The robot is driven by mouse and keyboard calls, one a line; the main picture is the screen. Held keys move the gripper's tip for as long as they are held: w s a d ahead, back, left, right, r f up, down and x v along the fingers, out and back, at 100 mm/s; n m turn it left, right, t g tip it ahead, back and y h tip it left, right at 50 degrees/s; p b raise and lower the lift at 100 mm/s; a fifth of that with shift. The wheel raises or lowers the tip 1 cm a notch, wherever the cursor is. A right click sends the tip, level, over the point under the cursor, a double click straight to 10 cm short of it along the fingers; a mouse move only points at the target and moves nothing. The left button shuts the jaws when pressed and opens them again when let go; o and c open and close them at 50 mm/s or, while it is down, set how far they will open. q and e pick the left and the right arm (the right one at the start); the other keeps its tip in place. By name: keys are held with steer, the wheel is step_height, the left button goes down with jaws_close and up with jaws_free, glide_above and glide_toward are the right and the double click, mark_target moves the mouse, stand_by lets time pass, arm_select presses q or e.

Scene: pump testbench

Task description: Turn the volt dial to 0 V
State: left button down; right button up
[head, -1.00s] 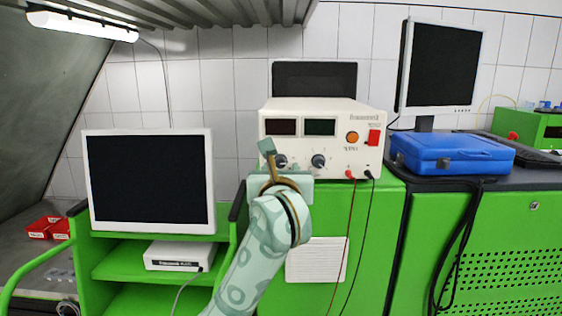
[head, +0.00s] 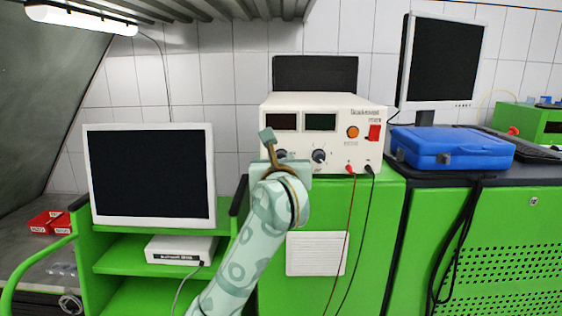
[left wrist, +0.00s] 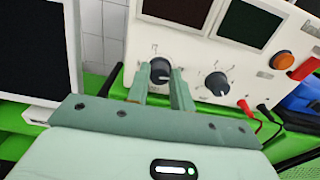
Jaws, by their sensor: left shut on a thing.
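The white power supply (head: 335,152) stands on a green cabinet and carries two dark round dials. The left dial (left wrist: 160,66) is between the two fingers of my left gripper (left wrist: 160,74), which is shut on it. In the head view the left dial (head: 282,153) is partly hidden behind the gripper (head: 271,148). The right dial (left wrist: 217,83) is free, and it also shows in the head view (head: 319,156). The scale marks and labels are too small to read, so I cannot tell which dial is volts. Both displays are dark. My right gripper is not in view.
Red and black leads (head: 351,205) hang from the supply's lower right. An orange button (head: 352,132) and a red switch (head: 374,131) are on its front. A monitor (head: 150,175) stands to the left. A blue case (head: 452,148) is to the right.

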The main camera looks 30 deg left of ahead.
arm_select(q)
steer(key=m+b, duration=2.9)
steer(key=shift+w+f, duration=0.1)
steer(key=shift+f, duration=0.3)
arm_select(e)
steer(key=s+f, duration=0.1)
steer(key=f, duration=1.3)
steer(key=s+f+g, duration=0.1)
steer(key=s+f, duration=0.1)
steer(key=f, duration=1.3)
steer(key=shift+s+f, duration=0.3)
arm_select(q)
steer(key=c, duration=1.2)
jaws_free()
steer(key=shift+r, duration=0.1)
steer(key=shift+c, duration=0.2)
